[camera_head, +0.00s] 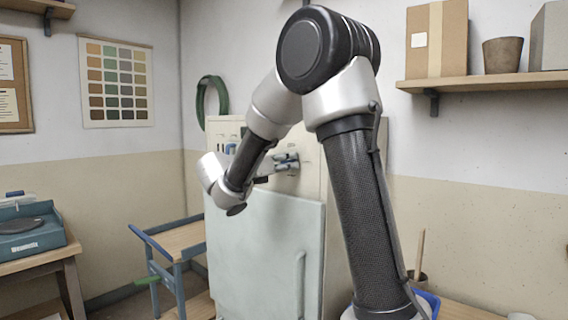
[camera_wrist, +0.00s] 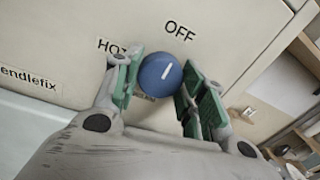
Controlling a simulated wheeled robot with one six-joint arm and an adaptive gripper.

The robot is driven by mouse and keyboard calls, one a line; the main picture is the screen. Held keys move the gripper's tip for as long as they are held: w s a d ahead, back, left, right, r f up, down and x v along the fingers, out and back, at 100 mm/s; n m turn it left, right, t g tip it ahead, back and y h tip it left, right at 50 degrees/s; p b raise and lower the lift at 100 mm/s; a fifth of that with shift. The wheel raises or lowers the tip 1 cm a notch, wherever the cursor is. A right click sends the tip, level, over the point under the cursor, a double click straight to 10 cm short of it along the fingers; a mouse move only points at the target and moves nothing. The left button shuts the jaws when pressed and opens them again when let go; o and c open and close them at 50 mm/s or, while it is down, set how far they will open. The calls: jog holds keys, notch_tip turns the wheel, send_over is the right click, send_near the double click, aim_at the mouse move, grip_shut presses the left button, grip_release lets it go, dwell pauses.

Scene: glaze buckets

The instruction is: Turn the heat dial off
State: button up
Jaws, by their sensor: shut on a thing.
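The blue heat dial (camera_wrist: 153,74) is on the pale cabinet front in the wrist view. Its white pointer line leans up and to the right, towards the OFF label (camera_wrist: 180,31). A HOT label (camera_wrist: 106,46) sits left of the dial, partly covered by a finger. My gripper (camera_wrist: 160,80) has its green-padded fingers on both sides of the dial and is shut on it. In the head view my gripper (camera_head: 288,161) reaches the upper front of the cabinet (camera_head: 262,250); the dial cannot be made out there.
A blue-framed cart (camera_head: 175,245) stands left of the cabinet. A teal machine (camera_head: 30,235) is on a table at far left. A wall shelf (camera_head: 485,82) with boxes and a pot is at upper right. The cabinet's large door below the panel looks closed.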

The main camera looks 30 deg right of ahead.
jog(key=o, duration=1.1)
jog(key=shift+c, duration=0.2)
jog(key=v, duration=1.2)
